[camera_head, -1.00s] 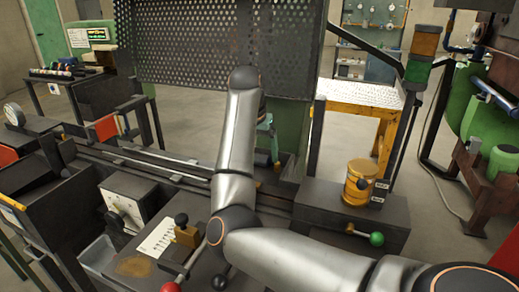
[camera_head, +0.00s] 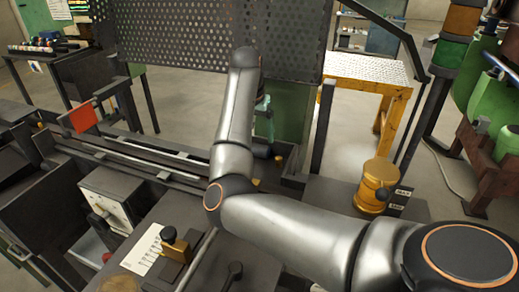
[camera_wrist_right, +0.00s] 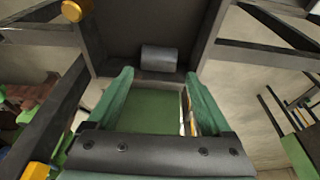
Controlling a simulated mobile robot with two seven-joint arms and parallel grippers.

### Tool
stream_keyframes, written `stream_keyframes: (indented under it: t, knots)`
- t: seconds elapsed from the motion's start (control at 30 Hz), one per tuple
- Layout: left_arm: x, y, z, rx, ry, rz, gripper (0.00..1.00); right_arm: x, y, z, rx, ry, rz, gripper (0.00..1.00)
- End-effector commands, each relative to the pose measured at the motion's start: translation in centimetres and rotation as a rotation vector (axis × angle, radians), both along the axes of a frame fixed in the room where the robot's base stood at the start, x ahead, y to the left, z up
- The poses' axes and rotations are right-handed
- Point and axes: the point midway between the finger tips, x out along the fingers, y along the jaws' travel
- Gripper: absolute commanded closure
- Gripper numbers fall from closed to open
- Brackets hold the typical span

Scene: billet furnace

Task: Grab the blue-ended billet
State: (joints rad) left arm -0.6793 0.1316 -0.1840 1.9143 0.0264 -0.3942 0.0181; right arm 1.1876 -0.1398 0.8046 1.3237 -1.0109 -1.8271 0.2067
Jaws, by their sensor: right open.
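My right gripper (camera_head: 264,112) is mostly hidden behind my right forearm in the head view; only a strip of its green finger shows. In the right wrist view its two green fingers (camera_wrist_right: 158,76) stand apart with nothing between them. A dark grey cylinder (camera_wrist_right: 159,58) lies crosswise just beyond the fingertips, apart from them as far as I can tell. A dark cylinder end (camera_head: 262,151) also shows below the gripper in the head view. No blue end can be made out on it. My left gripper is not in view.
Several short rods with coloured ends (camera_head: 45,46) lie on a black stand at the upper left. A perforated dark guard (camera_head: 190,35) rises behind my arm. A yellow-framed table (camera_head: 365,68) and a brass-coloured cylinder (camera_head: 376,185) are at right. A lever panel (camera_head: 150,248) lies in front.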

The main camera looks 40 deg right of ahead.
Motion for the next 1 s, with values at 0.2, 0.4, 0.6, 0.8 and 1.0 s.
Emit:
stream_keyframes:
  t: [0.2, 0.4, 0.6, 0.8, 1.0]
  knots:
    - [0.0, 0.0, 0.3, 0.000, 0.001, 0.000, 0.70, 0.2, -0.5, -1.6, 0.000, 0.000, -0.001, 0.16]
    - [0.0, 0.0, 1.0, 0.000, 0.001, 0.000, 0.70, 0.3, -1.3, -4.4, 0.002, 0.003, -0.002, 0.16]
    - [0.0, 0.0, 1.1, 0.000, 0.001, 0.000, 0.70, 0.6, -1.8, -6.2, -0.001, 0.000, -0.001, 0.16]
    - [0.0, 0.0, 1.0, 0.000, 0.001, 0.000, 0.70, 0.6, -1.8, -6.3, -0.001, -0.001, -0.001, 0.16]
    - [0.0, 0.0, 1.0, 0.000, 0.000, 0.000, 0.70, 0.6, -1.7, -6.3, -0.001, -0.001, -0.001, 0.36]
